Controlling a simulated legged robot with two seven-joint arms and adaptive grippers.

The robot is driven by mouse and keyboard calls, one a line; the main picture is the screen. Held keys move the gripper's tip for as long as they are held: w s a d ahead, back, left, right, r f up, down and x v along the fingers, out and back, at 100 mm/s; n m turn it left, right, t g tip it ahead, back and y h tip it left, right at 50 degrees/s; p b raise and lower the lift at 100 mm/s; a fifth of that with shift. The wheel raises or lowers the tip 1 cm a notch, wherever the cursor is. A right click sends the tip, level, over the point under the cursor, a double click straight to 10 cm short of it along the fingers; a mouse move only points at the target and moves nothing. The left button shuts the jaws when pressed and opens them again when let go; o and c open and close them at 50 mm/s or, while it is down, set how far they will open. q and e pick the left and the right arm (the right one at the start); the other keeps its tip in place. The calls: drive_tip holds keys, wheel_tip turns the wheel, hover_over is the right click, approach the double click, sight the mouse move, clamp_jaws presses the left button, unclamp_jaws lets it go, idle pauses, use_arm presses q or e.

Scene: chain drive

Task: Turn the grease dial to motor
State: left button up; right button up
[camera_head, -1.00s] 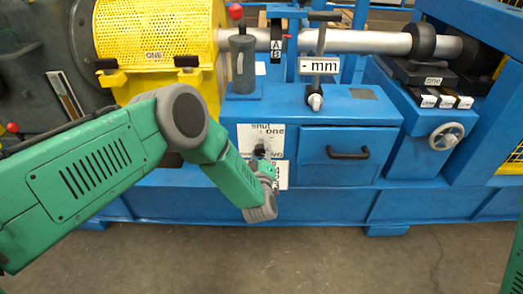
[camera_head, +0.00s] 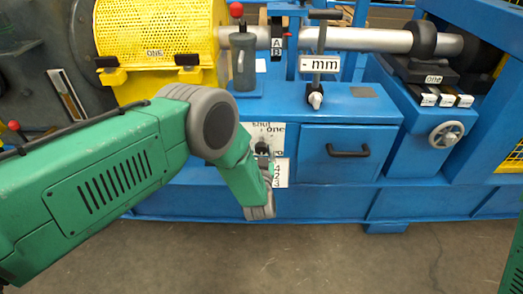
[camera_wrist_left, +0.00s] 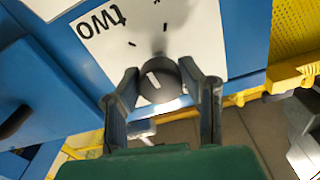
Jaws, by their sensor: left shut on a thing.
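The grease dial (camera_wrist_left: 155,84) is a dark round knob with a white pointer mark, set on a white label plate (camera_head: 281,173) on the blue cabinet front. In the head view, "shut" and "one" show at the top of the plate; lower lettering is partly covered by my arm. In the left wrist view, "two" shows beside the dial. My left gripper (camera_wrist_left: 160,76) has a finger on each side of the dial and is shut on it. In the head view, my left wrist hides much of the dial and plate. My right gripper does not show.
A blue drawer with a black handle (camera_head: 348,152) is right of the plate. A grey lever (camera_head: 243,62) with a red ball stands above. A handwheel (camera_head: 446,134) is further right, and a yellow mesh guard (camera_head: 155,28) is upper left. The floor in front is clear.

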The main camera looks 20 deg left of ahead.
use_arm(q)
drive_tip(key=m, duration=0.3)
drive_tip(key=shift+s+d+f+m, duration=0.1)
drive_tip(key=shift+s+f+m, duration=0.05)
drive_tip(key=shift+f+m, duration=0.25)
drive_tip(key=shift+m+b, duration=0.5)
drive_tip(key=shift+m, duration=1.2)
drive_tip(key=o, duration=1.1)
drive_tip(key=shift+c, duration=0.2)
drive_tip(key=shift+o, duration=0.4)
drive_tip(key=shift+r, duration=0.15)
drive_tip(key=shift+r, duration=0.1)
